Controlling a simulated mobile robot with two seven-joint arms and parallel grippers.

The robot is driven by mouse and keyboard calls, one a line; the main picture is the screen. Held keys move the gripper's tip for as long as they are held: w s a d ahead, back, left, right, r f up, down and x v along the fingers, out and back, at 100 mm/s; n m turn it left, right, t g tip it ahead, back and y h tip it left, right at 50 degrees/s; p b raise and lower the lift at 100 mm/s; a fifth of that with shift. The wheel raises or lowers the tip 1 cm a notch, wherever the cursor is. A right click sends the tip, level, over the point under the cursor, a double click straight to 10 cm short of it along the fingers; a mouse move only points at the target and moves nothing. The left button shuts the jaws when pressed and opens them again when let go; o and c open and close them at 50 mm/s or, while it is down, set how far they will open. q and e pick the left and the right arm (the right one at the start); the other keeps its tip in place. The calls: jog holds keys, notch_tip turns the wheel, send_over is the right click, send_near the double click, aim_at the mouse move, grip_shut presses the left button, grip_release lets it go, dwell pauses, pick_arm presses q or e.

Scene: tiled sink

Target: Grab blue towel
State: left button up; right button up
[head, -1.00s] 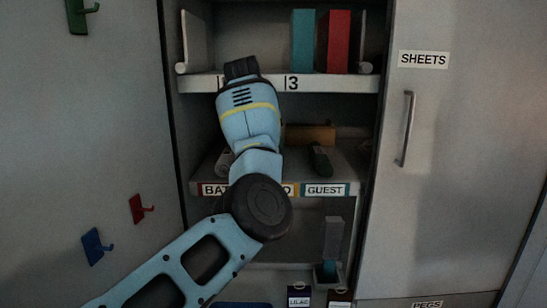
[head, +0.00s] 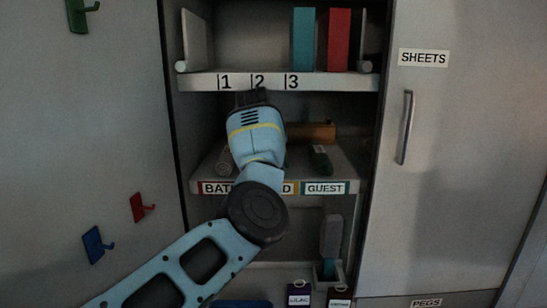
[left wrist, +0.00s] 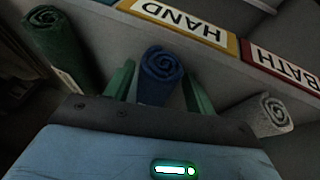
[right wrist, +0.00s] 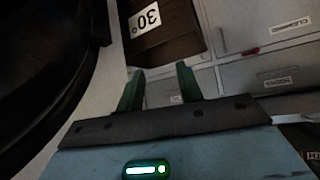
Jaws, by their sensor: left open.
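The blue towel (left wrist: 162,68) is a roll on the labelled shelf, its spiral end facing my left wrist camera. My left gripper (left wrist: 157,78) is open, with its green fingers on either side of the towel in this view; I cannot tell whether they touch it. In the head view my left arm reaches into the cabinet above the labelled shelf (head: 272,188) and hides the blue towel. My right gripper (right wrist: 158,80) is open and empty, away from the shelf.
A green towel roll (head: 320,158) and a grey roll (head: 224,161) lie on either side of my left arm. A brown object (head: 310,131) lies behind. The numbered shelf (head: 330,83) is above, holding teal (head: 303,40) and red (head: 339,41) upright items.

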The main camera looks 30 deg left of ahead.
pick_arm(q)
jog(key=shift+c, duration=0.4)
jog(key=c, duration=0.6)
jog(key=shift+o, duration=0.2)
jog(key=shift+r, duration=0.1)
